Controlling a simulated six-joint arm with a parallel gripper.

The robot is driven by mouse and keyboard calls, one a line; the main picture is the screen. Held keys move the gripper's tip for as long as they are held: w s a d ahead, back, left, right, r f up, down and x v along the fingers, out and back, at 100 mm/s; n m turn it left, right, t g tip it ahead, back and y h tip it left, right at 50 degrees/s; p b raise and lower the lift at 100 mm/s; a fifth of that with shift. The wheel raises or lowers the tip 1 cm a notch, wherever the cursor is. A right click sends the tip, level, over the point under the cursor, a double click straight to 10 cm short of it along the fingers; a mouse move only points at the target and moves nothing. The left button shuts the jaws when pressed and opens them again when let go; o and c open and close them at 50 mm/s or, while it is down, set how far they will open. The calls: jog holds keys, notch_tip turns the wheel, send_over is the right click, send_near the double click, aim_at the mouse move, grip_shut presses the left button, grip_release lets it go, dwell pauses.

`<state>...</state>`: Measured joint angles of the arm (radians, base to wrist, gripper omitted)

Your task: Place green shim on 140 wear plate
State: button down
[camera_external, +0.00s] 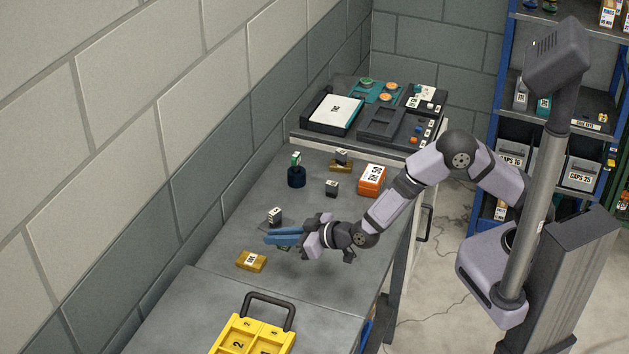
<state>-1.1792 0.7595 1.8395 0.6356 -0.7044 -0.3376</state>
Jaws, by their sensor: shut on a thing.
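My gripper (268,237), with blue fingers, is low over the middle of the grey bench and points left. It is shut on a small dark green piece (284,248), which looks like the green shim; it shows just below the fingers and is mostly hidden. A brass plate (251,261) with a white label lies on the bench just in front of the fingertips. A second brass plate (341,167) lies farther back with a dark block (341,155) on it. I cannot read either label surely enough to tell which is the 140 wear plate.
A dark labelled block (275,216) stands close behind the fingers, another (331,188) farther back. A dark blue cup (296,177) holds a green-and-white piece. An orange box (372,180) stands at the right edge. A yellow case (253,338) lies in front. Trays (332,112) fill the back.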

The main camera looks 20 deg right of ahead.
notch_tip(320, 180, up, 3)
send_over(245, 258)
jog(key=d, duration=0.3)
jog(key=shift+a+m, duration=0.1)
jog(key=shift+m, duration=0.2)
jog(key=shift+n, duration=0.5)
jog(key=shift+w+a+r, duration=0.15)
jog(key=shift+a+r, duration=1.25)
jog(key=shift+r, duration=0.2)
jog(key=shift+f+p, duration=0.3)
jog(key=shift+f, duration=4.7)
jog(key=shift+f, duration=0.15)
jog(key=c, duration=1.8)
grip_release()
